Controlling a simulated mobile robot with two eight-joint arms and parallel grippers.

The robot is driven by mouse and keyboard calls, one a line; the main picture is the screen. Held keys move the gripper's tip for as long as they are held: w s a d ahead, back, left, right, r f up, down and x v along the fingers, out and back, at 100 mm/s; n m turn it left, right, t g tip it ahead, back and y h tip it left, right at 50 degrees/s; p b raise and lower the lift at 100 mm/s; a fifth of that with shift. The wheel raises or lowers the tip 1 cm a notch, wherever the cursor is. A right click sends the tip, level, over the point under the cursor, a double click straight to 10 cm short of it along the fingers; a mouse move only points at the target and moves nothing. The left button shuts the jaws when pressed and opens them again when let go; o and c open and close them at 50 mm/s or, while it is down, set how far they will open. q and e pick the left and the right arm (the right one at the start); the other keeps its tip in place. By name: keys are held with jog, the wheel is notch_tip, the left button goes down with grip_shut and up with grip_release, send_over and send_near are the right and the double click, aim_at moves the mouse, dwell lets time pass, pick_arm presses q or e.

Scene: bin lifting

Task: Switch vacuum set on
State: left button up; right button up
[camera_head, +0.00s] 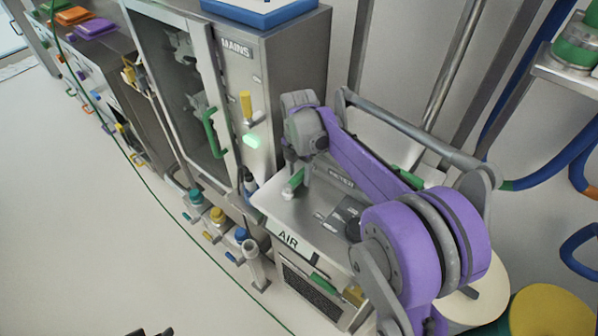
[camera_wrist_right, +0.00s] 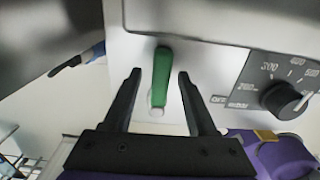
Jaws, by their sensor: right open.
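A green lever (camera_wrist_right: 161,78) sits on the steel panel of a machine, and in the right wrist view it lies between the two dark fingers of my right gripper (camera_wrist_right: 159,72). The fingers are apart, and a gap shows on each side of the lever. In the head view the green lever (camera_head: 293,182) shows just below my right gripper (camera_head: 291,166), on the unit labelled AIR (camera_head: 322,227). At the bottom edge of the head view, small dark tips that may be my left gripper (camera_head: 151,332) are cut off.
A numbered black dial (camera_wrist_right: 285,99) is right of the lever. A steel cabinet labelled MAINS (camera_head: 285,70), with a yellow lever (camera_head: 246,105) and a green door handle (camera_head: 211,133), stands to the left. Several capped bottles stand on the floor. The floor at left is mostly clear.

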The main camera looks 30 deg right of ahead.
aim_at(299, 175)
notch_tip(299, 175, up, 11)
jog(key=shift+p, duration=0.45)
jog(key=shift+f, duration=0.1)
